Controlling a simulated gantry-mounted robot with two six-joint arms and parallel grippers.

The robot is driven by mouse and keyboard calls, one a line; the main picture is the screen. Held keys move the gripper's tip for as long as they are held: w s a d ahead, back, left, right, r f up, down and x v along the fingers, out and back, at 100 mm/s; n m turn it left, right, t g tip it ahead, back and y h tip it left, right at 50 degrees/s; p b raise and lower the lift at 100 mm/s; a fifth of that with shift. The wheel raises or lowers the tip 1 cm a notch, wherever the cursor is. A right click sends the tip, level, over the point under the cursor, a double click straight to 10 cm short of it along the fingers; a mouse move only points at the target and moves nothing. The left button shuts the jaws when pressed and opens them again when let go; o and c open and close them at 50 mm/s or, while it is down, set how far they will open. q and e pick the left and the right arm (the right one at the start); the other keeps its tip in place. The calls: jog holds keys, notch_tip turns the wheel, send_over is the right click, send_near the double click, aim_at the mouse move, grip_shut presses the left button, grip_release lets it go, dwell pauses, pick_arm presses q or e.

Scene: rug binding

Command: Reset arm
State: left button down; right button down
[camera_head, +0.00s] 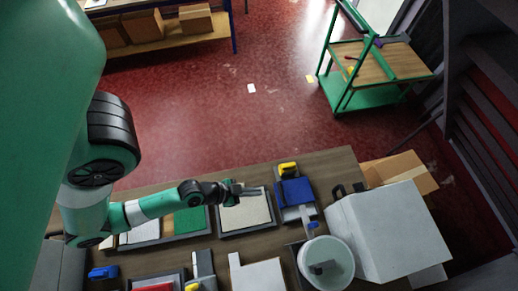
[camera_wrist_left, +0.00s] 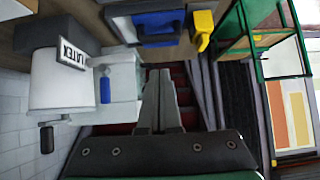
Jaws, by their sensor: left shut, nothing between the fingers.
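My left arm comes in from the left of the head view. Its left gripper (camera_head: 252,190) is above the bench, over the tray with a beige rug sample (camera_head: 246,212). In the left wrist view the fingers of the left gripper (camera_wrist_left: 160,85) lie together, with nothing between them. My right gripper does not show in either view.
A green cart (camera_head: 375,62) stands on the red floor (camera_head: 220,110).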

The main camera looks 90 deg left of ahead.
pick_arm(q)
jog(key=shift+s+d+r, duration=0.15)
jog(key=shift+s+r, duration=0.3)
